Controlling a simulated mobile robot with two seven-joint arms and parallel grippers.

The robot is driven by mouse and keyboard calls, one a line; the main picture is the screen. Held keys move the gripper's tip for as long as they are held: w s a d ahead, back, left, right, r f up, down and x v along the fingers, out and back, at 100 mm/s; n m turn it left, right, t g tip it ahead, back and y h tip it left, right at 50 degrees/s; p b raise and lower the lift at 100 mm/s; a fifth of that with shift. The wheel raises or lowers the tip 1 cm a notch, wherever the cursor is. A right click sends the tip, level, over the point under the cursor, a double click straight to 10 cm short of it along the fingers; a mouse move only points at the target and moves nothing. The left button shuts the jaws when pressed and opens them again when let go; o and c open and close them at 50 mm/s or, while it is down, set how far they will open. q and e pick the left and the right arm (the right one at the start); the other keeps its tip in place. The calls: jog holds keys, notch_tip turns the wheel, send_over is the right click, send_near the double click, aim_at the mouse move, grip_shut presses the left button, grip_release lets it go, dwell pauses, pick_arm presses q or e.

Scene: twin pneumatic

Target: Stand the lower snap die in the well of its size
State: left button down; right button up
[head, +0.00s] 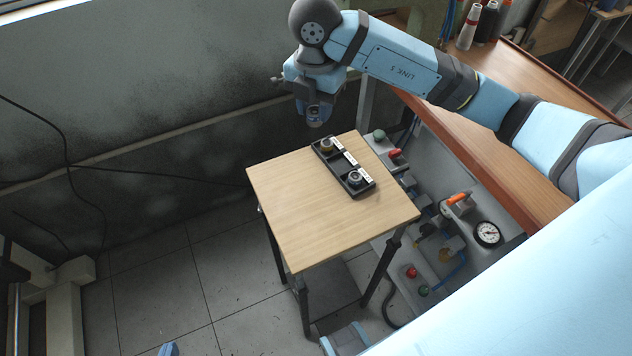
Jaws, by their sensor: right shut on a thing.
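A black tray (364,188) with three wells in a row and small white labels stands on the wooden table (310,210). A dark and brassy round piece (326,147) sits in the far well. A silvery round piece (355,178) sits in the near well. The middle well (340,162) looks empty. My right gripper (314,113) points down beyond the far edge of the tray, shut on a small greyish round die (315,122) held above the tray's level. The jaws hide much of it. I cannot make out my left gripper.
A grey panel with a gauge (487,233), valves and coloured knobs lies right of the table. A long wooden bench (520,130) with bottles runs behind it. The front and left of the tabletop are clear. Black cables hang along the left wall.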

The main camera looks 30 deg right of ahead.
aim_at(316, 179)
jog(key=shift+r+m, duration=0.3)
jog(key=shift+m, duration=0.9)
jog(key=shift+d+f, duration=0.1)
jog(key=shift+m, duration=0.3)
notch_tip(316, 179, down, 20)
jog(key=shift+r, duration=0.2)
jog(key=o, duration=1.1)
notch_tip(316, 179, up, 12)
jog(key=shift+r, duration=0.1)
